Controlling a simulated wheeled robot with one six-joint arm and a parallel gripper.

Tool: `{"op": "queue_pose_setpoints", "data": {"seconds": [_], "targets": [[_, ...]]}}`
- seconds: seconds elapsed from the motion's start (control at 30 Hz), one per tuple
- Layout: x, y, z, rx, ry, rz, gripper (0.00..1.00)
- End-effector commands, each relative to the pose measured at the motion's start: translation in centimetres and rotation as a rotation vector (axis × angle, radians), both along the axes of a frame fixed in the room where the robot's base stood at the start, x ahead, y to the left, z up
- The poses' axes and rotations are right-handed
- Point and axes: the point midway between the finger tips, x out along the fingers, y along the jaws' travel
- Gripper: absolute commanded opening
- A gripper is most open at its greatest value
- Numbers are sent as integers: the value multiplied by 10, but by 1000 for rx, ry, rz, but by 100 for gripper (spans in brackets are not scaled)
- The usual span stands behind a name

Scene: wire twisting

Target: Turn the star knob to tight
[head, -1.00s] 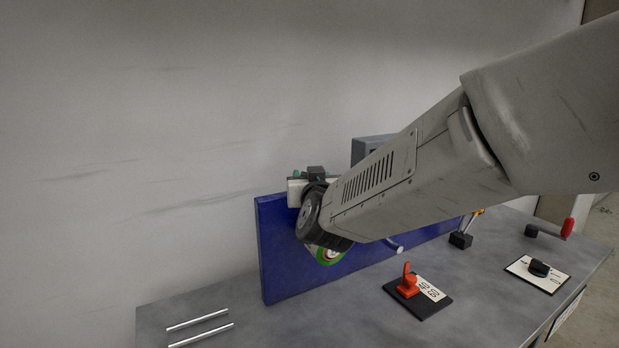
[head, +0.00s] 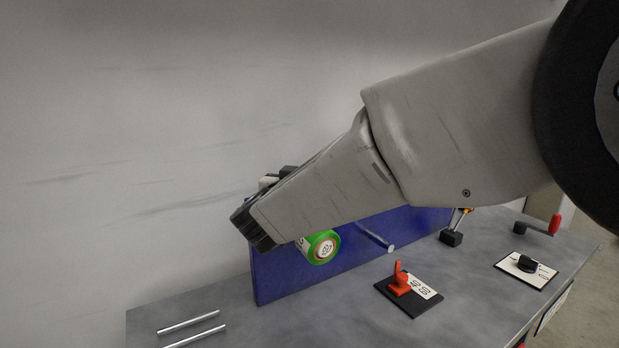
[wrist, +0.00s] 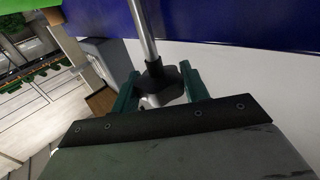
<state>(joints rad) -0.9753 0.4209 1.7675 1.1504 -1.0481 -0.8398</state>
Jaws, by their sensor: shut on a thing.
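The star knob (wrist: 158,80) is a dark lobed piece at the end of a bright metal rod (wrist: 147,32) in the wrist view. My gripper (wrist: 160,75) has its two green fingers on either side of the knob and is shut on it. The knob's pointer or any tight marking is not visible.
A blue panel (head: 285,275) stands on the grey bench (head: 330,310), with a green spool (head: 311,256) and a short rod (head: 376,238) on it. Ahead are a red lever (head: 400,284), a black dial (head: 525,263) and a red-handled crank (head: 554,225). Two metal rods (head: 188,322) lie at left.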

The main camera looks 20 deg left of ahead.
Motion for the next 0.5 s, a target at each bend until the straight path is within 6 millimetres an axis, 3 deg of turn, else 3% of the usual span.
{"op": "queue_pose_setpoints", "data": {"seconds": [0.2, 0.23, 0.27, 0.3, 0.5], "targets": [[0, 0, 0, 1, -1, 0, 22], [0, 0, 0, 1, -1, 0, 53], [0, 0, 0, 1, -1, 0, 62], [0, 0, 0, 1, -1, 0, 66], [0, 0, 0, 1, -1, 1, 66]]}}
